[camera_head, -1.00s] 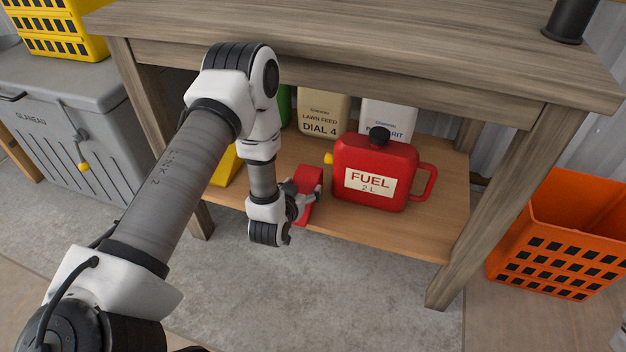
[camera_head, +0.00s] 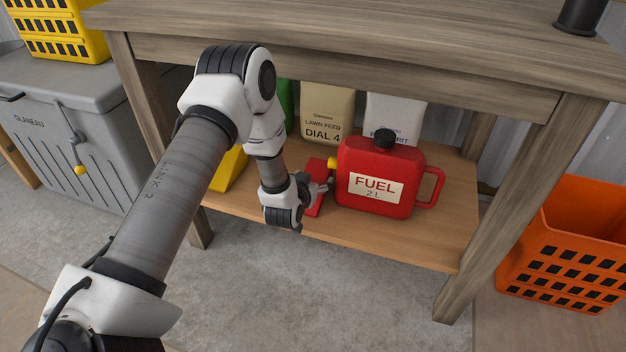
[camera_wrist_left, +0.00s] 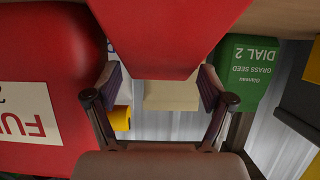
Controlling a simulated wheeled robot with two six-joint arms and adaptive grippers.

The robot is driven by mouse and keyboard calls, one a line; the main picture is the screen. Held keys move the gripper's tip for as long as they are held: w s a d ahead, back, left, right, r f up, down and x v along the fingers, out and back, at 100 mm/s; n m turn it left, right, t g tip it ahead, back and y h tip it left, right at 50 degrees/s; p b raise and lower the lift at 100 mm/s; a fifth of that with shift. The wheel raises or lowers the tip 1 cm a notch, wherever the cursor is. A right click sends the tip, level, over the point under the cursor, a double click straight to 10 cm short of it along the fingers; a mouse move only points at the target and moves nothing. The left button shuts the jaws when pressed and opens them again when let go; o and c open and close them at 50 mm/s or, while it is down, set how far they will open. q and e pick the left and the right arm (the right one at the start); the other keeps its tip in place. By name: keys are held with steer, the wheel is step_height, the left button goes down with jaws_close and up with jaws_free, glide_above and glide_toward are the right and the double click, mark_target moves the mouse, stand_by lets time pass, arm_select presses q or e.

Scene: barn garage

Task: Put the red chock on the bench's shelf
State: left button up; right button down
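The red chock (camera_head: 315,200) is at the front of the bench's shelf (camera_head: 425,240), just left of the red fuel can (camera_head: 405,205). My left gripper (camera_head: 313,187) reaches in from the left and is shut on the chock. In the left wrist view the chock (camera_wrist_left: 165,45) fills the top middle, with the two fingers of the gripper (camera_wrist_left: 160,85) at its sides. The chock is over the shelf's front part; I cannot tell whether its underside touches the board. The arm and gripper hide part of it. My right gripper is not in view.
The fuel can's yellow spout (camera_head: 332,162) is very close to the chock. Behind stand a beige bag (camera_head: 328,110), a white bag (camera_head: 395,112) and a green bag (camera_wrist_left: 250,65). A yellow object (camera_head: 230,170) sits left. An orange crate (camera_head: 565,225) stands right of the bench.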

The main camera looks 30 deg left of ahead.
arm_select(q)
steer(key=shift+r, duration=0.1)
steer(key=shift+s+r+p, duration=0.15)
steer(key=shift+r+p, duration=0.05)
steer(key=shift+p, duration=0.1)
steer(key=p+v, duration=0.6)
steer(key=v, duration=0.5)
steer(key=s+d+f+m+g+h, duration=0.1)
steer(key=s+d+f+g+h, duration=0.1)
steer(key=s+d+f+g, duration=0.65)
steer(key=s+f+g, duration=0.1)
steer(key=s, duration=0.8)
steer(key=s+d+f+m+g+h, duration=0.1)
steer(key=s+f+g, duration=0.2)
steer(key=s, duration=0.7)
steer(key=shift+d+f+g, duration=0.25)
steer(key=shift+d+g, duration=0.1)
steer(key=shift+d, duration=0.05)
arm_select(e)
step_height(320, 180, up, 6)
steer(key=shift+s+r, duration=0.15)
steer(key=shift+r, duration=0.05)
arm_select(q)
steer(key=shift+s, duration=0.25)
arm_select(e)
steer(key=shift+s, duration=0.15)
